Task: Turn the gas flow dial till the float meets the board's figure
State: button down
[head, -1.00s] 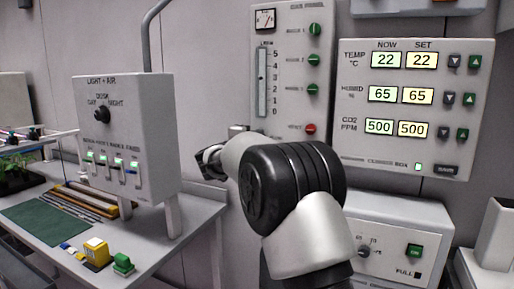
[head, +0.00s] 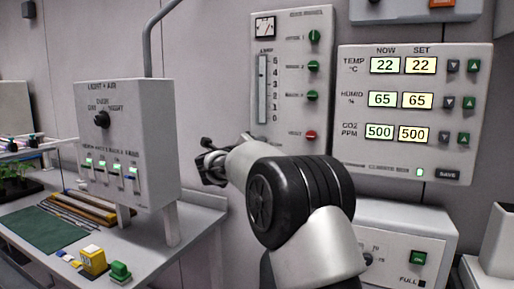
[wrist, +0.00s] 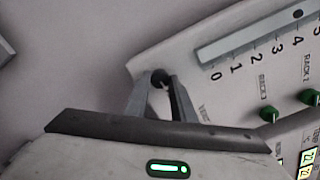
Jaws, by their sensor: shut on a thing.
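The gas panel (head: 291,75) is a pale upright board with a flow tube (head: 262,88) marked 0 to 5. In the wrist view the tube (wrist: 255,35) runs slanted, and a dark float (wrist: 297,14) sits close to the 4 mark. A dark round dial (wrist: 160,77) is near the panel's lower edge, beyond the 0 end of the tube. My gripper (wrist: 161,88) has its two fingers around this dial and is shut on it. In the head view my gripper (head: 210,165) is left of the panel's lower part, and my arm hides some of it.
Green knobs (head: 314,66) and a red one (head: 310,135) line the gas panel's right side. A climate box (head: 414,110) with lit displays hangs to the right. A light and air box (head: 127,145) stands left on a bench (head: 190,235).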

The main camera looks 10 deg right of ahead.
dwell(0.4)
jog(key=c, duration=1.5)
grip_release()
jog(key=p+v, duration=0.1)
jog(key=v, duration=1.6)
jog(key=shift+s+a, duration=0.15)
jog(key=shift+s, duration=0.05)
